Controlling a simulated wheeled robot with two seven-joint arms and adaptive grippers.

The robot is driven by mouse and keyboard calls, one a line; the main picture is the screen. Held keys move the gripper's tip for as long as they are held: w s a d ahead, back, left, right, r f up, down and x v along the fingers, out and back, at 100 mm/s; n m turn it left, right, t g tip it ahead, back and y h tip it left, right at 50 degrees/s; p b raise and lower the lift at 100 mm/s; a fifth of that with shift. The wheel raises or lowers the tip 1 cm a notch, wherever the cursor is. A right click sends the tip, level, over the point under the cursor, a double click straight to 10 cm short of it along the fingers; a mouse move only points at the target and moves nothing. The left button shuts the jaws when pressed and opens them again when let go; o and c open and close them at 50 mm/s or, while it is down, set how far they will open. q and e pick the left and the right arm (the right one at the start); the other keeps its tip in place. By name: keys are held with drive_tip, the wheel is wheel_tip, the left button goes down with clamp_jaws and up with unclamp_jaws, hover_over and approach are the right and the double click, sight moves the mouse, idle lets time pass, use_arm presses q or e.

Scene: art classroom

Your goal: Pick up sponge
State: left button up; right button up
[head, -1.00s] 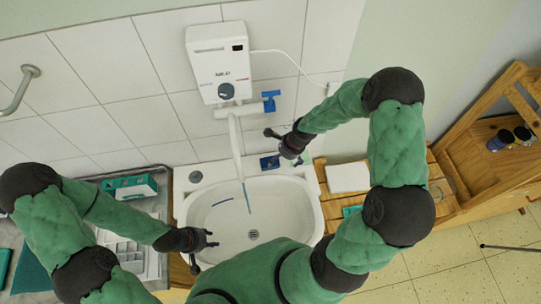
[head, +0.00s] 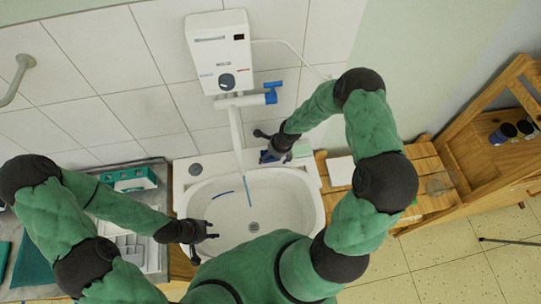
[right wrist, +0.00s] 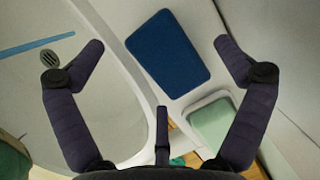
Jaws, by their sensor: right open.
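A dark blue sponge (right wrist: 168,50) lies flat on the sink's pale rim in the right wrist view. It shows only in part in the head view (head: 266,157), at the back right of the basin. My right gripper (head: 272,145) is over the sponge. In the right wrist view its fingers (right wrist: 160,46) are wide apart, one on each side of the sponge, with nothing between them touching it. My left gripper (head: 208,248) hangs over the left front edge of the basin, fingers apart and empty.
The white sink (head: 290,215) holds blue strips near its drain. A tap spout (head: 236,130) comes down from a water heater (head: 221,55). A pale green dish (right wrist: 212,126) sits beside the sponge. A wooden bench (head: 425,165) stands at right.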

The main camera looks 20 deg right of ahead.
drive_tip(key=shift+w+a+f, duration=0.1)
drive_tip(key=shift+f, duration=0.5)
drive_tip(key=c, duration=0.9)
drive_tip(key=shift+c, duration=0.2)
drive_tip(key=shift+r, duration=0.1)
